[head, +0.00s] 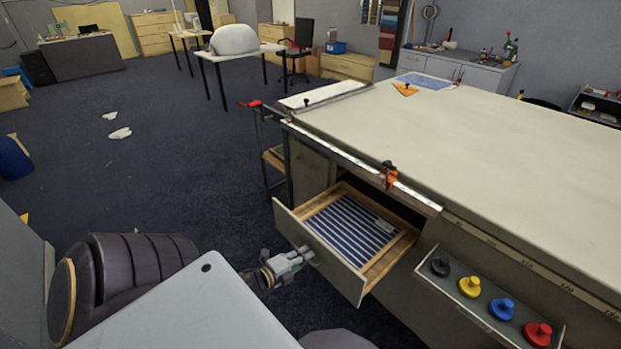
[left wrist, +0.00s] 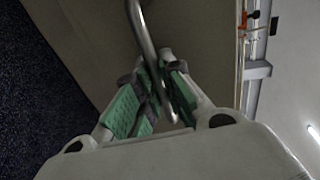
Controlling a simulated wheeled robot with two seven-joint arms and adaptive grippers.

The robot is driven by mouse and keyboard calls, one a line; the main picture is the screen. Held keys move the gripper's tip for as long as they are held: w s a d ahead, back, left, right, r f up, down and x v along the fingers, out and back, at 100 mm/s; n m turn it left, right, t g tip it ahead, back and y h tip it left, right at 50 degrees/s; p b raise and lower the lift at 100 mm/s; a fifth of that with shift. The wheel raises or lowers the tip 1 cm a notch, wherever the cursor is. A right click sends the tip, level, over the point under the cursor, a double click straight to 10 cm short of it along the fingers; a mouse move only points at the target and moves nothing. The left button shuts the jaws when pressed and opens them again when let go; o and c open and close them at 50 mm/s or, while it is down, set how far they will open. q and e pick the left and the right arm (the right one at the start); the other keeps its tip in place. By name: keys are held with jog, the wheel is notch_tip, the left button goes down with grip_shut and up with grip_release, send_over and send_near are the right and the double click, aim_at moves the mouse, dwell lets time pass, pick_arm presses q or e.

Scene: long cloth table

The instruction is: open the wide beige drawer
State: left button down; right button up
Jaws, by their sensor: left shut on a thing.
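The wide beige drawer (head: 329,261) is pulled out from under the long table, and its open inside shows from above. It has wooden inner walls and a blue-and-white striped bottom with a small pale item near the back right. My left gripper (head: 303,257) is at the outer face of the drawer front. In the left wrist view, its green-padded fingers (left wrist: 154,78) are shut on the curved metal handle (left wrist: 144,38), against the beige drawer front (left wrist: 205,45). The head view barely shows the handle. My right gripper is not in view.
The cloth table (head: 480,140) spans the right, with a metal rail and an orange clamp (head: 389,179) above the drawer. A tray (head: 452,288) with black, yellow, blue and red knobbed pieces juts out right of the drawer. Dark floor (head: 190,165) is mostly clear at left.

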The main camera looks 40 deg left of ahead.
pick_arm(q)
jog(key=shift+f+v, duration=0.2)
jog(key=shift+v, duration=0.8)
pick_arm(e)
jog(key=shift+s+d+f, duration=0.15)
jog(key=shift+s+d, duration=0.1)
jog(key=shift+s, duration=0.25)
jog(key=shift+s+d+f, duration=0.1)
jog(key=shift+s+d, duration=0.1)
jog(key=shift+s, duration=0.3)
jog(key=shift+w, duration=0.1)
pick_arm(q)
jog(key=c, duration=1.5)
grip_release()
jog(key=shift+c, duration=0.2)
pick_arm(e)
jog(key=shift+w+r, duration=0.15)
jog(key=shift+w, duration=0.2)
pick_arm(q)
jog(key=shift+s, duration=0.15)
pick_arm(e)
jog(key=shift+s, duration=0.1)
pick_arm(q)
jog(key=v, duration=1.1)
jog(key=shift+s, duration=0.35)
